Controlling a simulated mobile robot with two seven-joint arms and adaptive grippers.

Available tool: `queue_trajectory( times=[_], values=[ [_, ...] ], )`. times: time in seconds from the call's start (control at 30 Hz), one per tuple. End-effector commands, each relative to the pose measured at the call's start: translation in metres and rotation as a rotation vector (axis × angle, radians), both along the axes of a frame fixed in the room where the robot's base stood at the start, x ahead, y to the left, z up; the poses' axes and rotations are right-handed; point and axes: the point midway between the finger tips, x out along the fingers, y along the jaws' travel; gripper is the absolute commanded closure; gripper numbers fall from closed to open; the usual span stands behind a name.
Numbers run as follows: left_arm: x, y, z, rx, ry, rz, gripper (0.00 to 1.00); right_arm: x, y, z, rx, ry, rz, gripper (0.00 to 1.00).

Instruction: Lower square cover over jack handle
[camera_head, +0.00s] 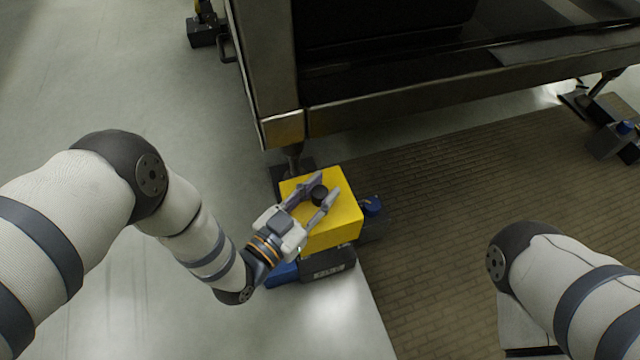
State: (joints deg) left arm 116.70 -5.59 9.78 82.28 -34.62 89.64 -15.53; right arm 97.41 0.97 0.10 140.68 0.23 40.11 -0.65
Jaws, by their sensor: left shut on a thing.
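The cover sits at or just above a dark jack (328,266) with blue parts beside the plate's corner leg. The jack handle is not visible; the cover and gripper hide that area. I cannot tell whether the cover rests on the jack. My right arm shows at the lower right, but its gripper is out of view.
A large metal frame (430,96) overhangs just behind the cover, its corner close by. Other jacks stand at the far left (203,32) and at the right (612,130). Brown brick-patterned flooring (450,240) lies right of the cover. Grey floor (130,70) at left is clear.

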Motion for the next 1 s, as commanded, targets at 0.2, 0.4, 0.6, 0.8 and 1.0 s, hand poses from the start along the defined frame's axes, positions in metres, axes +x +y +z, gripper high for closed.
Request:
queue_trajectory(
  times=[0.2,0.4,0.6,0.8,1.0],
  values=[
    [0.000,0.000,-0.034,-0.001,0.002,0.000,1.00,-0.007,0.000,-0.019,0.002,0.043,0.004,0.60],
    [0.001,0.000,-0.059,-0.001,0.001,0.000,1.00,-0.007,0.002,-0.038,0.008,0.058,0.006,0.60],
    [0.001,0.000,-0.082,0.000,-0.002,-0.001,1.00,-0.005,0.004,-0.053,0.012,0.059,0.009,0.60],
    [0.000,0.000,-0.097,-0.001,-0.003,-0.001,1.00,-0.004,0.005,-0.056,0.014,0.058,0.010,0.60],
    [0.000,0.000,-0.102,-0.001,-0.002,-0.001,1.00,-0.004,0.006,-0.057,0.016,0.057,0.009,0.60]
  ],
)
